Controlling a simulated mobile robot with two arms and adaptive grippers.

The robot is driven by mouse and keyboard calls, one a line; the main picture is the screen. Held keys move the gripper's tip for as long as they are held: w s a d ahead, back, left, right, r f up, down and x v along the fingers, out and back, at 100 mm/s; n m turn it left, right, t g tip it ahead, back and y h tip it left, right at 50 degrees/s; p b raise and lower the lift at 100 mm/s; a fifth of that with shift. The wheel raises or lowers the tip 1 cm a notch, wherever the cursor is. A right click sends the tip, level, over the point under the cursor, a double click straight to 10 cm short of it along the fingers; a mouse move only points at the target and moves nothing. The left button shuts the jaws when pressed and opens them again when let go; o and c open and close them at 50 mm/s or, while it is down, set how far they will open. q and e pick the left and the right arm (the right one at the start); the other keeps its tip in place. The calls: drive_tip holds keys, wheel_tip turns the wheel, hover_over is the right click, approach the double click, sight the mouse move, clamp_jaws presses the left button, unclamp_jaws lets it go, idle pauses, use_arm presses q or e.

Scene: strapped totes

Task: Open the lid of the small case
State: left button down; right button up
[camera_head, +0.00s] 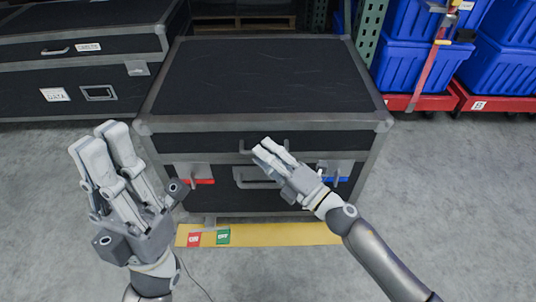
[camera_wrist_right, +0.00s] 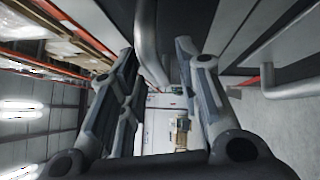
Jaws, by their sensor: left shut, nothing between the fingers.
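The small case (camera_head: 258,80) stands centred in the head view, black with grey metal edges. Its lid lies flat and looks closed. The front has a red-marked latch (camera_head: 198,181) at left, a blue-marked latch (camera_head: 340,179) at right, and a lower handle (camera_head: 250,182). A lid handle sits above, partly hidden by my right gripper (camera_head: 264,149). In the right wrist view a grey handle bar (camera_wrist_right: 148,45) passes between the parted fingers of that gripper (camera_wrist_right: 157,52), with gaps visible. My left gripper (camera_head: 100,138) is shut and empty, left of the case's front.
A larger black case (camera_head: 75,60) stands at back left. Blue totes (camera_head: 410,50) sit on red dollies (camera_head: 420,102) at back right. A yellow floor strip (camera_head: 275,235) with red and green labels lies before the case. The grey floor to the right is clear.

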drive_tip(key=shift+c, duration=0.4)
clamp_jaws()
